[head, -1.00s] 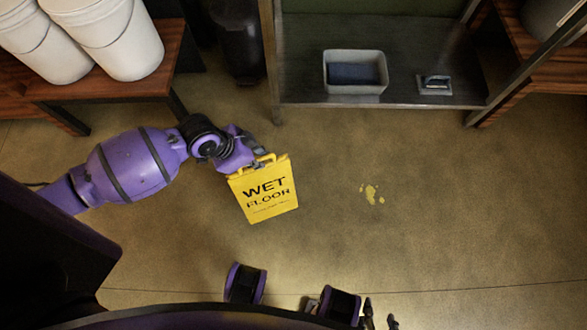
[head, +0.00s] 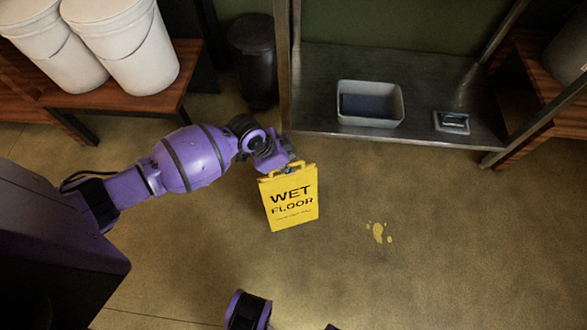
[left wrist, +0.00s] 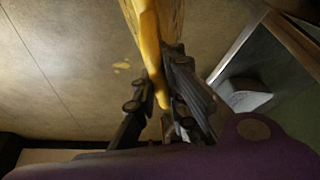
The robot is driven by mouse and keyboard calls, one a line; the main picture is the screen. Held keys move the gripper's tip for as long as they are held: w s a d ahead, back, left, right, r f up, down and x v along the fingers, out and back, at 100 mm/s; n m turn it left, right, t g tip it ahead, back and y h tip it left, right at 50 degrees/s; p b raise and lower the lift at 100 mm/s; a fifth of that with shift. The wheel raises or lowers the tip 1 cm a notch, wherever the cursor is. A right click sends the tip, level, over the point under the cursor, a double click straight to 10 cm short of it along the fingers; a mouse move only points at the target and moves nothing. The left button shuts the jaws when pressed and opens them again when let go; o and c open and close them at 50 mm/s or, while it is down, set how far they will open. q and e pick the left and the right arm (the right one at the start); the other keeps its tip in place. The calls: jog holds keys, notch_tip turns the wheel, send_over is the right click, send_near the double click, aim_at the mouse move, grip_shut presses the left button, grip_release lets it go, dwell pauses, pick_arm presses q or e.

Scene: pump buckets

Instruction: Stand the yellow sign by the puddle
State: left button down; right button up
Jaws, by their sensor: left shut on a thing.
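The yellow "WET FLOOR" sign (head: 291,199) hangs upright from my left gripper (head: 284,168) in the head view. The gripper is shut on the handle at the sign's top edge. In the left wrist view the fingers (left wrist: 160,98) close on the yellow sign (left wrist: 146,30). I cannot tell whether the sign's lower edge touches the floor. The puddle (head: 378,232), a small yellowish patch, lies on the floor to the right of the sign, apart from it. My right gripper is not in view.
A metal shelf unit (head: 310,108) at the back holds a grey tub (head: 371,104) and a small metal item (head: 452,121). White buckets (head: 130,58) stand on a wooden bench (head: 179,90). A dark bin (head: 255,62) is behind my left arm. Floor around the puddle is clear.

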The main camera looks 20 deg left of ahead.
aim_at(288, 187)
pick_arm(q)
jog(key=w+f, duration=0.1)
jog(key=w+f+b, duration=0.1)
jog(key=shift+w+d+f, duration=0.15)
jog(key=shift+d+f, duration=0.15)
jog(key=shift+d, duration=0.05)
jog(key=shift+w+f+b, duration=0.15)
jog(key=shift+f+b, duration=0.2)
jog(key=shift+f, duration=0.55)
jog(key=shift+w+f+b, duration=0.15)
jog(key=shift+f+b, duration=0.2)
jog(key=shift+f, duration=0.5)
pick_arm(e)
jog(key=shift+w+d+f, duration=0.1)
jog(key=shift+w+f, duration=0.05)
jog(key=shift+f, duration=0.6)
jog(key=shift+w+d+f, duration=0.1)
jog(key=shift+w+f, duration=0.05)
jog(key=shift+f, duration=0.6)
pick_arm(q)
jog(key=shift+f, duration=0.2)
jog(key=c, duration=1.8)
grip_release()
jog(key=shift+s, duration=0.1)
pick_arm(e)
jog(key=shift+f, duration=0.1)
pick_arm(q)
jog(key=shift+o, duration=0.2)
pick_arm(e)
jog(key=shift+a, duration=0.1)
